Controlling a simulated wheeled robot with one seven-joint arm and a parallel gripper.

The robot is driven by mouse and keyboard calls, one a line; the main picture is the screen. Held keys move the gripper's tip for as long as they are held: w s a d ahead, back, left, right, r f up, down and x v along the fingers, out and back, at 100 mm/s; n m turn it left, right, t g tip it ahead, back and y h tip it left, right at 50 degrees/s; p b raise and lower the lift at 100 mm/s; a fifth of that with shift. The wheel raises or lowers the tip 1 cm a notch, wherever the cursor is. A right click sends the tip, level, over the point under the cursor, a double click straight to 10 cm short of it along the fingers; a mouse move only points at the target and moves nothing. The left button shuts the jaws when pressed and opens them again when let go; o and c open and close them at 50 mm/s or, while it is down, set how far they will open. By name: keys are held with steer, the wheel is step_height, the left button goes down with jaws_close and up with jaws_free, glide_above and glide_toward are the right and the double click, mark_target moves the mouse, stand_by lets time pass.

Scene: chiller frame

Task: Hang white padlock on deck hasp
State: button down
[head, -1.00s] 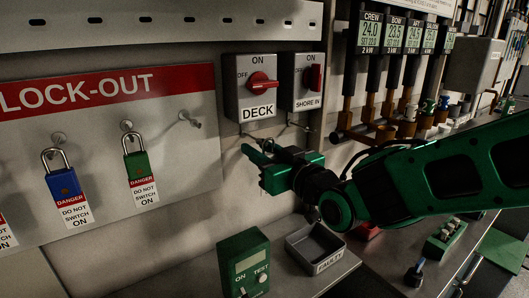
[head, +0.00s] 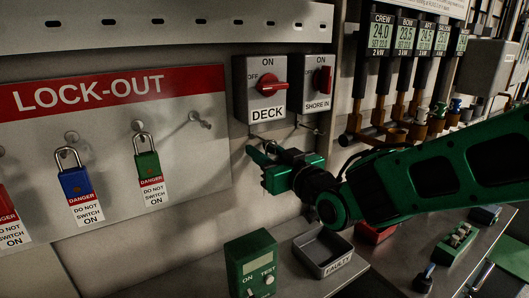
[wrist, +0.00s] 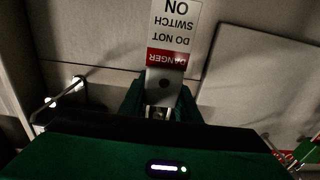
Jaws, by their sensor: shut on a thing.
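The white padlock (wrist: 165,82) shows in the wrist view, between the two fingers of my gripper (wrist: 160,108). It has a pale body with a dark round keyhole and a red and white danger tag (wrist: 175,22), upside down in this view. Its shackle is mostly hidden. In the head view my gripper (head: 262,160) is just below the deck switch box (head: 259,97), and the padlock is hidden there. The deck hasp (head: 262,138) is a thin, dark shape under that box, partly unclear. I cannot tell whether padlock and hasp touch.
A thin metal rod (wrist: 55,99) stands left of my gripper in the wrist view. The lock-out board (head: 100,130) holds a blue padlock (head: 75,183) and a green padlock (head: 147,164), plus an empty peg (head: 198,120). A green tester (head: 252,262) and grey tray (head: 323,254) stand below.

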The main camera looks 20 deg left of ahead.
steer(key=shift+f, duration=0.15)
steer(key=c, duration=1.3)
jaws_free()
steer(key=shift+o, duration=0.2)
